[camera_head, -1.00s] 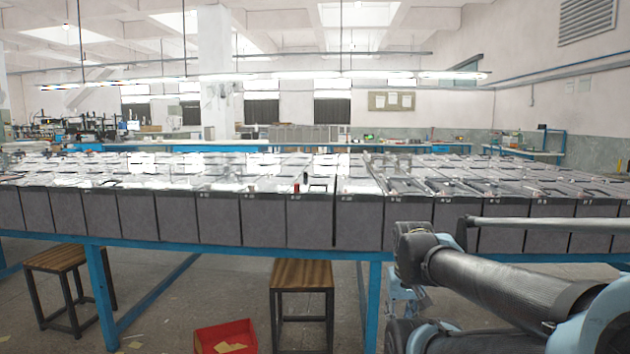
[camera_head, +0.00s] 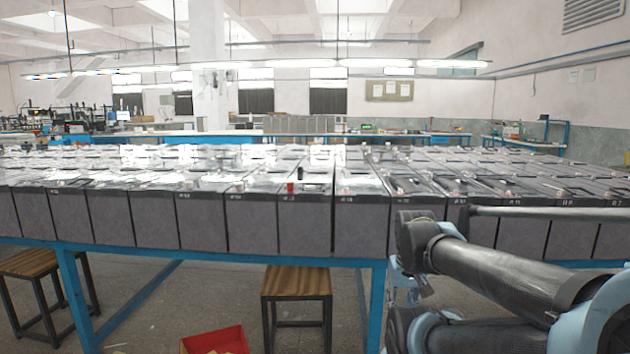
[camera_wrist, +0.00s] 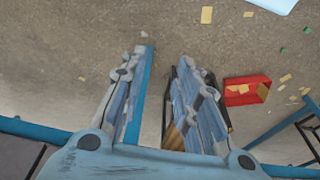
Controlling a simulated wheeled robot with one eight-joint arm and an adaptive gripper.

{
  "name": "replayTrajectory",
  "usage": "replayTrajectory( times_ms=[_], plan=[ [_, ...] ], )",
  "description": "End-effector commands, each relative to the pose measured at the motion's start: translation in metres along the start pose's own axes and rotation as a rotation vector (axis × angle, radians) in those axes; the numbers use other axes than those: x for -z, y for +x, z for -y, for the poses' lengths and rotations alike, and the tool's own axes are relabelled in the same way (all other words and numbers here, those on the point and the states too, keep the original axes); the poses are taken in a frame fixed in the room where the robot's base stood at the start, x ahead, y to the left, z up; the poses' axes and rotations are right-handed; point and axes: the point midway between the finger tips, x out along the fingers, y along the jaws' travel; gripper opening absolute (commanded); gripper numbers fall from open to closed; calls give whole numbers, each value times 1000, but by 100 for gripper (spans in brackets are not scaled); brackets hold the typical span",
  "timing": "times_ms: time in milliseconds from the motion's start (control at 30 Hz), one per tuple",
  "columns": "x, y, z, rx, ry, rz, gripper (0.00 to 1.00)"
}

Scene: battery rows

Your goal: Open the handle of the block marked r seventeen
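A long front row of grey blocks with black tops (camera_head: 304,222) stands on a blue-framed table (camera_head: 200,255). Small white labels sit on their upper front edges; numbers seem to rise toward the left from about 7 at the right end. I cannot read which block is marked r seventeen. The handles on the tops are too small to judge. My gripper (camera_wrist: 163,58) shows in the wrist view with its two fingers apart and nothing between them. It points down over the floor, away from the block tops. My folded arm fills the lower right of the head view.
A wooden stool (camera_head: 296,281) and a red box (camera_head: 216,342) stand below the table's front; the red box (camera_wrist: 247,91) also shows in the wrist view. Another stool (camera_head: 40,266) is at the left. More block rows lie behind the front one. Open floor lies in front.

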Motion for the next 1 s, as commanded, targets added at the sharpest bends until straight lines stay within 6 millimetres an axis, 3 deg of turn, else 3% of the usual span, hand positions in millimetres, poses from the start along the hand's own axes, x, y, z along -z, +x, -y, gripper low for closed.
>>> replayTrajectory(
  times_ms=[67,133,267,667,1000],
  plan=[
    [-4,-10,1,0,-12,-10,29],
    [6,-20,2,0,-41,-10,29],
    [40,-54,6,1,-143,-8,29],
    [184,-183,47,-2,-587,-5,29],
    [302,-268,107,-5,-966,-4,29]
  ],
)
